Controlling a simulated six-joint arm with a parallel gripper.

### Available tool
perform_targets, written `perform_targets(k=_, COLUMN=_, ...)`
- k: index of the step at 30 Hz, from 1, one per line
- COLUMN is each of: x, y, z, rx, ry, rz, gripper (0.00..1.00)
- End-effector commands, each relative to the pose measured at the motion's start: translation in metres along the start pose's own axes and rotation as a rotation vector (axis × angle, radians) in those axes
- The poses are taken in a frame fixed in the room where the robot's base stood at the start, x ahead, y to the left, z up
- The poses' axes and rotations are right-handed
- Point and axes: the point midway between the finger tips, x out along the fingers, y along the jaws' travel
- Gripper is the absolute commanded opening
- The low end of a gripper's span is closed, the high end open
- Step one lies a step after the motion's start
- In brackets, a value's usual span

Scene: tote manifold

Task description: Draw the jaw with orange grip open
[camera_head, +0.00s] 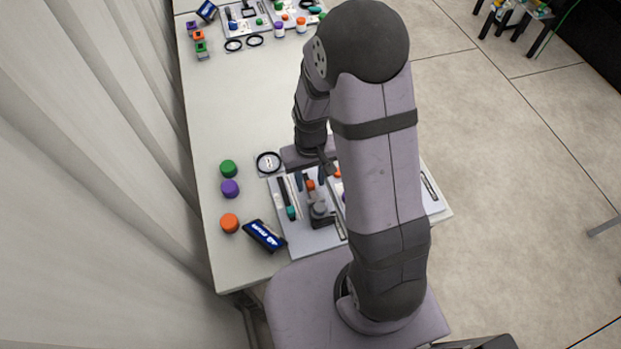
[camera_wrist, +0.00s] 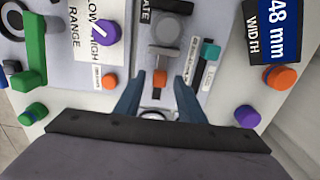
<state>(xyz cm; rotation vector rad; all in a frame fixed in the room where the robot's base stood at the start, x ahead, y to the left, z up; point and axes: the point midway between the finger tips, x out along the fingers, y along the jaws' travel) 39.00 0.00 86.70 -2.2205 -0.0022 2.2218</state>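The orange grip (camera_wrist: 160,78) sits on a slide below a grey round-topped jaw body (camera_wrist: 166,35) in the wrist view. It also shows in the head view as a small orange spot (camera_head: 310,185) near the grey jaw body (camera_head: 320,209). My gripper (camera_wrist: 158,84) is open, with one blue finger on each side of the orange grip. Gaps show between the fingers and the grip; I cannot tell the height difference. The display (camera_wrist: 277,30) reads 48 mm width.
A slider with a teal knob (camera_wrist: 210,50) stands close to the right finger. A small orange button (camera_wrist: 109,81) and purple range knob (camera_wrist: 107,32) are on the left, beyond them a green lever (camera_wrist: 35,50). Green (camera_head: 228,168), purple (camera_head: 230,188) and orange (camera_head: 229,222) caps stand on the table.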

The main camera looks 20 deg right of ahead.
Motion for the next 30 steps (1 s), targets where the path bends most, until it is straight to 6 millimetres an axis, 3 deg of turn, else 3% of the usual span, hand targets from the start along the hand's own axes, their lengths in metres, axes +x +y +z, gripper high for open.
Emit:
perform_targets(k=12, x=0.006, y=0.0, z=0.0, rx=0.0, ry=0.001, rz=0.0, gripper=0.36)
perform_targets(k=17, x=0.006, y=0.0, z=0.0, rx=0.0, ry=0.001, rz=0.0, gripper=0.0)
perform_targets(k=23, x=0.006, y=0.0, z=-0.003, rx=0.0, ry=0.002, rz=0.0, gripper=0.0)
perform_targets(k=30, x=0.006, y=0.0, z=-0.03, rx=0.001, ry=0.002, rz=0.001, gripper=0.0)
